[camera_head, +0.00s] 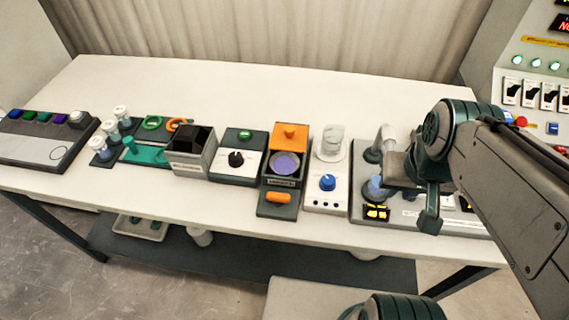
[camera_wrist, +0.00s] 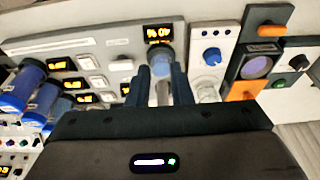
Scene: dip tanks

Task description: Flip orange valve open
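The dip tank unit (camera_head: 262,182) stands mid-table with a round purple window. It carries a square orange block (camera_head: 289,137) at the back and a rounded orange bar (camera_head: 279,197) lying across its front. I cannot tell for sure which orange part is the valve. In the wrist view the orange bar (camera_wrist: 272,30) is at upper right and the orange block (camera_wrist: 245,91) below it. My gripper (camera_wrist: 163,78) is open, its two dark fingers apart, well to the right of the orange parts in the head view. It is above the panel with the bent pipe; the fingers show poorly in the head view.
A white unit with a blue knob (camera_head: 327,182) and a clear jar (camera_head: 331,143) stands between the orange unit and my gripper. A pale bent pipe (camera_head: 383,138) rises near my gripper. A black-knob unit (camera_head: 236,158) is left of the orange one. The table front (camera_head: 180,215) is clear.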

